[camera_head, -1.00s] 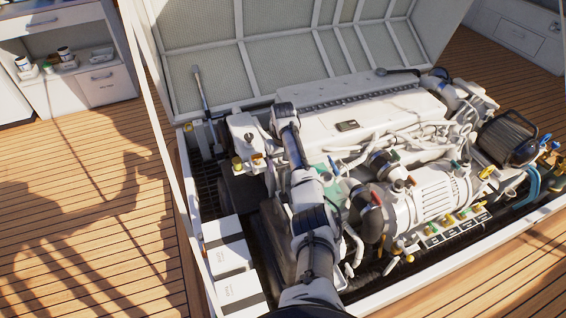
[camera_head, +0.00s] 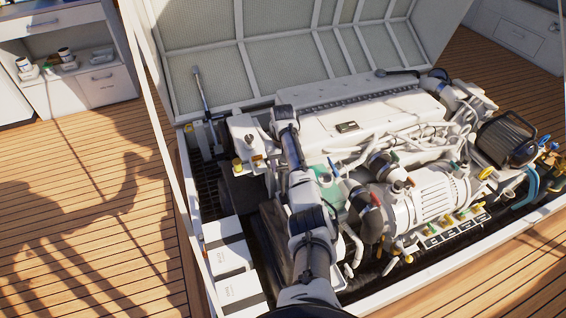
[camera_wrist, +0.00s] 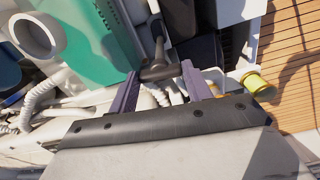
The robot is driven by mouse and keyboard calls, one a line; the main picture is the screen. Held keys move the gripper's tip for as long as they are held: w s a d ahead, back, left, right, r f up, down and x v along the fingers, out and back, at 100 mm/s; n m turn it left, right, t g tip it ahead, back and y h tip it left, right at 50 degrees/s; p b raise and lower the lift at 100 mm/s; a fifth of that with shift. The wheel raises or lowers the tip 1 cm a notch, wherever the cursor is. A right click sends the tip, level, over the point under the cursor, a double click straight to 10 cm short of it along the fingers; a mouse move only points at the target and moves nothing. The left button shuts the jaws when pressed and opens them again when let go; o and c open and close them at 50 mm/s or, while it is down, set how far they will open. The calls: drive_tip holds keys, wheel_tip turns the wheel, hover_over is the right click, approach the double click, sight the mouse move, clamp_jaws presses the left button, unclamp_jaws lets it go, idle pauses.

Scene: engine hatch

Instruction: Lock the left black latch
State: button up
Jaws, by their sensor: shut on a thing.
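In the wrist view, my gripper (camera_wrist: 160,71) has its two purple fingers on either side of a dark T-shaped handle (camera_wrist: 158,50). The handle's crossbar spans between the fingertips, and its stem runs up and away in the picture. This looks like the black latch, and my gripper is shut on it. In the head view my arm reaches over the left part of the engine; the fingers and the latch cannot be made out there.
The white engine (camera_head: 370,120) with hoses and pipes fills the open hatch. The raised hatch lid (camera_head: 290,50) stands behind. White boxes (camera_head: 235,287) sit at the left hatch edge. A yellow cap (camera_wrist: 256,84) lies right of the fingers. Wooden deck (camera_head: 90,220) is clear at left.

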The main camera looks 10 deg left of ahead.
drive_tip(key=m+p, duration=0.2)
drive_tip(key=m, duration=0.1)
drive_tip(key=shift+a+r, duration=0.1)
drive_tip(key=shift+r, duration=0.1)
drive_tip(key=m+p, duration=0.2)
drive_tip(key=m, duration=0.3)
drive_tip(key=shift+f, duration=0.1)
drive_tip(key=m, duration=0.4)
drive_tip(key=shift+p, duration=0.4)
drive_tip(key=m, duration=0.4)
drive_tip(key=shift+w, duration=0.1)
drive_tip(key=shift+m, duration=0.4)
drive_tip(key=o, duration=1)
wheel_tip(320, 180, up, 14)
drive_tip(key=shift+f, duration=0.15)
